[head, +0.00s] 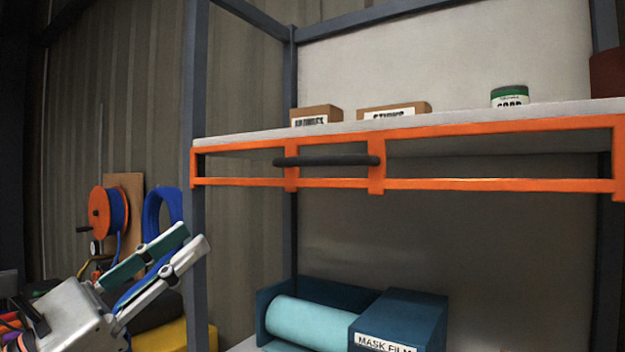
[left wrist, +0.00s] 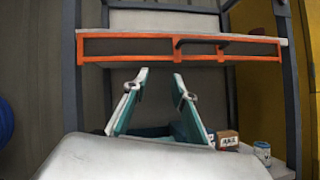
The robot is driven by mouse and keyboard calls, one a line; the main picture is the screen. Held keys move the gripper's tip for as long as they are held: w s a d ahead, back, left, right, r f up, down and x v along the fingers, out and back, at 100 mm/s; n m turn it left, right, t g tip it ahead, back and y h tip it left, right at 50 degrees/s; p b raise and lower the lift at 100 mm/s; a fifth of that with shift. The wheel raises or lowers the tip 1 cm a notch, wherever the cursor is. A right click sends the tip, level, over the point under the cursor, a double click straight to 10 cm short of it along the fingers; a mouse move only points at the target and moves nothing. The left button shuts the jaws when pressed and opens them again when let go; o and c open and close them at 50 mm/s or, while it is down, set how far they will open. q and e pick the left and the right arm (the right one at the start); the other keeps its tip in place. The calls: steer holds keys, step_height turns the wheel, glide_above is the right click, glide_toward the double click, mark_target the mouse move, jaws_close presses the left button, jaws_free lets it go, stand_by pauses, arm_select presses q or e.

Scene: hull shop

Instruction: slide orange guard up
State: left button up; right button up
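The orange guard (head: 376,180) is a long open frame across the front of the upper shelf, with its top rail near the shelf's edge. A dark horizontal handle (head: 326,161) joins two of its uprights left of the middle. My left gripper (head: 192,237) is at the lower left, below and left of the handle, touching nothing that I can see. In the left wrist view its two fingers (left wrist: 159,80) are apart and empty, pointing toward the guard (left wrist: 178,50). The handle (left wrist: 200,42) shows there above and right of the fingertips. My right gripper is not in view.
Two cartons (head: 316,114) (head: 394,111) and a green-lidded tin (head: 509,96) stand on the upper shelf (head: 460,114). A grey post (head: 196,240) rises beside my left gripper. A blue MASK FILM box (head: 400,315) and a pale blue roll (head: 310,322) sit below the guard.

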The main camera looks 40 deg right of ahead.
mark_target(310, 160)
arm_select(q)
steer(key=s+d+r+m+g+y, duration=0.45)
steer(key=s+d+r+m, duration=0.4)
steer(key=m, duration=0.85)
steer(key=shift+m+h, duration=0.25)
steer(key=shift+m, duration=0.25)
steer(key=d+r, duration=0.1)
steer(key=s+d+r+p, duration=0.1)
steer(key=d, duration=0.1)
steer(key=d+r, duration=0.1)
steer(key=d, duration=0.1)
steer(key=shift+s+d+p, duration=0.15)
steer(key=shift+d+p, duration=0.1)
steer(key=shift+p, duration=0.1)
steer(key=shift+d, duration=0.5)
jaws_close()
